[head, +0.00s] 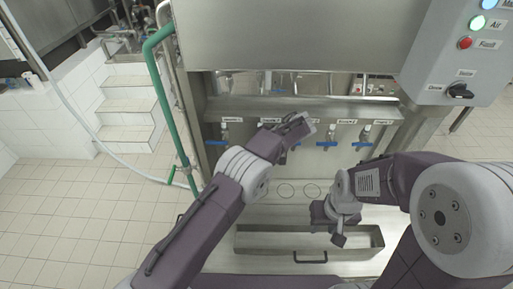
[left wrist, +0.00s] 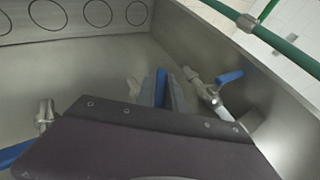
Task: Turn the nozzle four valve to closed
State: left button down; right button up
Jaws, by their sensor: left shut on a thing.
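A row of nozzle valves with blue handles runs along the steel machine. A handle at the left (head: 215,142) and two to the right, a middle one (head: 327,144) and a far right one (head: 362,144), lie roughly crosswise. My left gripper (head: 297,128) reaches the row between them and hides the valve there. In the left wrist view its jaws are shut on a blue valve handle (left wrist: 160,88). Neighbouring blue handles show at the right (left wrist: 230,76) and left edge (left wrist: 14,154). The nozzle labels are too small to read. My right gripper (head: 338,237) hangs over the tray; its jaws are unclear.
A long steel tray (head: 240,242) with a black handle (head: 310,257) lies below the valves. A control box (head: 440,50) with lights and a black knob (head: 460,91) is at the upper right. A green pipe (head: 160,90) stands at the left.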

pick_arm(q)
jog(key=shift+r, duration=0.1)
dwell(0.4)
jog(key=c, duration=1.5)
grip_release()
jog(key=shift+c, duration=0.2)
jog(key=shift+o, duration=0.5)
jog(key=shift+w, duration=0.1)
jog(key=shift+d+b, duration=0.15)
jog(key=shift+b, duration=0.15)
jog(key=v, duration=0.8)
jog(key=shift+s+d+r+b, duration=0.2)
jog(key=shift+r+b, duration=0.05)
jog(key=shift+b, duration=0.15)
